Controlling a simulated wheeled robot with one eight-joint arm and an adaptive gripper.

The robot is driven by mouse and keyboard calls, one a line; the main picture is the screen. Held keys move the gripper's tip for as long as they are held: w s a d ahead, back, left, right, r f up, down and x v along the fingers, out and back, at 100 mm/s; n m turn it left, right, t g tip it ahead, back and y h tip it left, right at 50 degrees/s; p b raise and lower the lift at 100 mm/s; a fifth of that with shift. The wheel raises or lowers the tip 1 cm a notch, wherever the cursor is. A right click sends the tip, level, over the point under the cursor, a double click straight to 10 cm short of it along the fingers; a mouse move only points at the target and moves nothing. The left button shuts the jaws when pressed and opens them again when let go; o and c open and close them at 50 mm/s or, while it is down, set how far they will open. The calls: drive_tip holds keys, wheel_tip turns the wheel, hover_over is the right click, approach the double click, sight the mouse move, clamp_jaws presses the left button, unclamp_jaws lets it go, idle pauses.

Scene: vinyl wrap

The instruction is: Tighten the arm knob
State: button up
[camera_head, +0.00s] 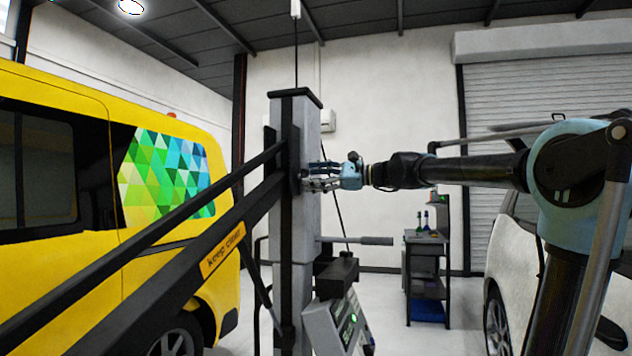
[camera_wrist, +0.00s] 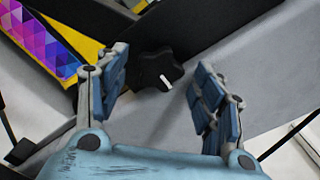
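The arm knob (camera_wrist: 158,73) is a black star-shaped knob with a white mark, seen in the wrist view between and just beyond my fingertips. It sits on the dark arm joint against the grey column (camera_head: 311,225). My gripper (camera_wrist: 160,85) has two blue-padded fingers, spread apart on either side of the knob, with gaps showing at both sides. In the head view my gripper (camera_head: 318,177) reaches left to the column at the pivot of the black arms. The knob is mostly hidden there by the fingers and column.
Black diagonal arms (camera_head: 190,230), one with a "keep clear" label, run from the column to the lower left. A yellow van (camera_head: 60,240) stands left, a white vehicle (camera_head: 510,265) right. A box with a green display (camera_head: 340,325) stands below. A cart (camera_head: 425,275) is behind.

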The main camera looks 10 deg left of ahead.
drive_tip(key=d, duration=1.2)
drive_tip(key=shift+s, duration=0.35)
idle(0.4)
drive_tip(key=s+d+f+n+h, duration=0.2)
drive_tip(key=s+d+f+h, duration=0.15)
drive_tip(key=f, duration=0.75)
drive_tip(key=s+d+f+n+h, duration=0.25)
drive_tip(key=s+f, duration=0.25)
drive_tip(key=f, duration=0.6)
drive_tip(key=s+d+f+n+h, duration=0.1)
drive_tip(key=s+d+f+h, duration=0.25)
drive_tip(key=f, duration=0.75)
drive_tip(key=s+d+f+n+h, duration=0.2)
drive_tip(key=s+d+f+h, duration=0.2)
drive_tip(key=d+f, duration=0.5)
drive_tip(key=s+d+f+n+t+h, duration=0.1)
drive_tip(key=s+d+f+n+h, duration=0.2)
drive_tip(key=s+d+f, duration=0.4)
wheel_tip(320, 180, down, 9)
drive_tip(key=shift+d+r+h, duration=0.15)
drive_tip(key=shift+d+h, duration=0.6)
drive_tip(key=shift+d, duration=0.4)
